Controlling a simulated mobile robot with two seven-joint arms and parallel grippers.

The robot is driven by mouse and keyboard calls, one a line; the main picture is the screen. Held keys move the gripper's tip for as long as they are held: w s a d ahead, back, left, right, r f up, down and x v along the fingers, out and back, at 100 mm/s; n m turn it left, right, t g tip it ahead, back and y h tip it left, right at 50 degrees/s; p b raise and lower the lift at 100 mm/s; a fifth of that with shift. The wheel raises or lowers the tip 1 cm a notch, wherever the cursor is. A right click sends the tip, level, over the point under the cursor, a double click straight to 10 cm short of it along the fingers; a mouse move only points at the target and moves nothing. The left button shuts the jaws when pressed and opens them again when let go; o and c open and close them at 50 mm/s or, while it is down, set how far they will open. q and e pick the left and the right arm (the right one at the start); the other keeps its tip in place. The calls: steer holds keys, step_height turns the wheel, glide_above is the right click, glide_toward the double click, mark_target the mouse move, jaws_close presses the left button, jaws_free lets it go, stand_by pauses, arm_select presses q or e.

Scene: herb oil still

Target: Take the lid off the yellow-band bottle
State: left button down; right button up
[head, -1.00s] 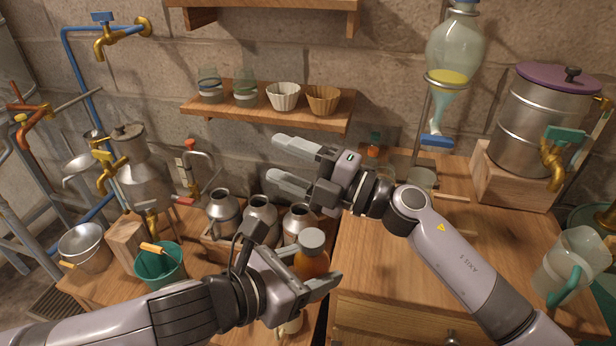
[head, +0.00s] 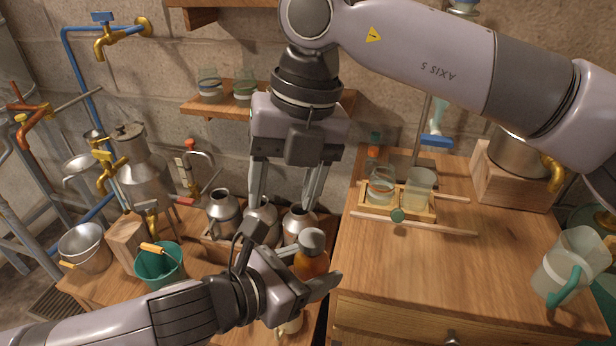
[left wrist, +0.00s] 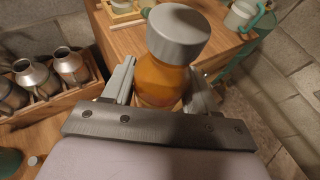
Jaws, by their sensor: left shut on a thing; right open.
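An amber bottle (head: 311,262) with a grey lid (head: 312,238) stands upright in my left gripper (head: 308,270), which is shut around its body. In the left wrist view, the bottle (left wrist: 160,82) sits between the two fingers with its lid (left wrist: 179,34) on, clear of the fingers. I cannot make out a yellow band on the visible part. My right gripper (head: 284,203) is open and empty, fingers pointing down, above and left of the lid in the head view and apart from it.
Several metal cans (head: 222,210) stand in a wooden crate behind the bottle. A teal bucket (head: 160,268) is at the left. Glass jars sit in a wooden rack (head: 427,213) on the right worktop, with a clear pitcher (head: 570,268) at its right edge.

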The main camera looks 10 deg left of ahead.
mark_target(306, 238)
steer(key=shift+d+r+t+h, duration=0.2)
steer(key=shift+d+r+h, duration=0.15)
steer(key=shift+d, duration=0.2)
steer(key=shift+d+r+t+h, duration=0.2)
steer(key=shift+d+h, duration=0.25)
steer(key=shift+d, duration=0.1)
steer(key=shift+d+m+h, duration=0.25)
steer(key=shift+m+h, duration=0.05)
steer(key=shift+d+f, duration=0.1)
steer(key=shift+f, duration=0.05)
step_height(306, 238, down, 8)
steer(key=shift+r, duration=0.25)
steer(key=shift+s, duration=0.1)
jaws_close()
steer(key=shift+s, duration=0.1)
